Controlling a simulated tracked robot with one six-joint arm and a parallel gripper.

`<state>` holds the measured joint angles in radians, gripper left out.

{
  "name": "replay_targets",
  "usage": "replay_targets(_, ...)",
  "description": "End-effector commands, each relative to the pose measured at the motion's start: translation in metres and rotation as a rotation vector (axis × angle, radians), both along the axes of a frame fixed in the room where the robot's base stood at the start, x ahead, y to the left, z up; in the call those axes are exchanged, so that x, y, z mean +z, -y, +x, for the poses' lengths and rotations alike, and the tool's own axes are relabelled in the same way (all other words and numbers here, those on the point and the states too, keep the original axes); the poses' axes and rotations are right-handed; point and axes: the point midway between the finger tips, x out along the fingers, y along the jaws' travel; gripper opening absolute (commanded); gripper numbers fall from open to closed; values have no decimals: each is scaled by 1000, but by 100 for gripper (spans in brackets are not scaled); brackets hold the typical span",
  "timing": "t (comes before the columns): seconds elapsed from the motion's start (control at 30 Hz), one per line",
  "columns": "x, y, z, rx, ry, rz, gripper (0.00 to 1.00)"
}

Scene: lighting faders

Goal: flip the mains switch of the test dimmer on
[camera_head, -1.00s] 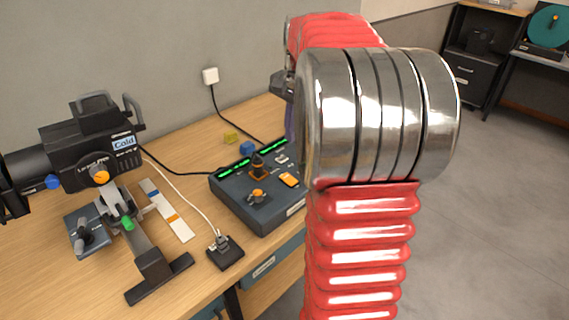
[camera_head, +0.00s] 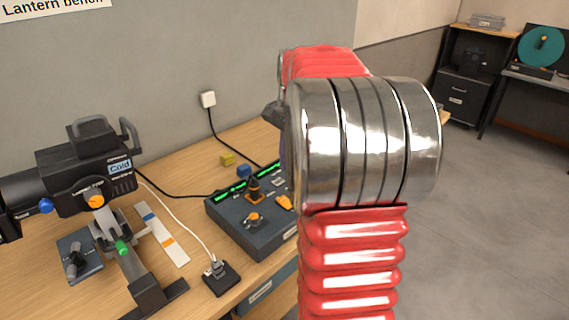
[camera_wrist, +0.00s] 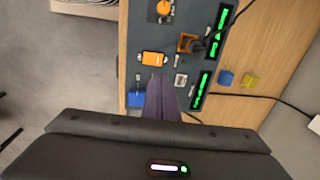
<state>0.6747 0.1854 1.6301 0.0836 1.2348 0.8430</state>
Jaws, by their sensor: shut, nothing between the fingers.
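The dark dimmer desk (camera_head: 232,225) sits on the bench, left of my arm, with green-lit displays, an orange knob and an orange rocker (camera_head: 284,202). In the wrist view the desk (camera_wrist: 140,25) shows from above, with the orange rocker (camera_wrist: 152,58) and a small pale switch (camera_wrist: 180,80). I cannot tell which control is the mains switch. My gripper (camera_wrist: 157,78) is shut and empty. Its purple fingers reach over the desk, their tips just below the rocker and left of the pale switch in the picture. Contact cannot be told. In the head view my arm hides the fingertips.
A lantern (camera_head: 75,170) on a stand fills the bench's left. A small black box with a lever (camera_head: 220,278) and a striped strip (camera_head: 162,235) lie nearby. Blue (camera_wrist: 226,77) and yellow (camera_wrist: 250,80) cubes lie behind the desk. A wall plug (camera_head: 208,99) has a cable.

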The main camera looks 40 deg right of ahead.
Motion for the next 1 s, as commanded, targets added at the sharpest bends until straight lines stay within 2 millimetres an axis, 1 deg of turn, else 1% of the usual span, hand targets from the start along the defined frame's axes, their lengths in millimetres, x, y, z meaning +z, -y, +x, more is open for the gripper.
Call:
replay_targets(0.03,-7,0,1,0,-1,1,0)
replay_targets(0.5,-79,0,9,-1,-2,1,0)
replay_targets(0.7,-107,0,12,-1,-1,1,0)
replay_targets(0.83,-117,0,14,-1,0,0,0)
replay_targets(1.0,-120,0,14,-1,1,-1,0)
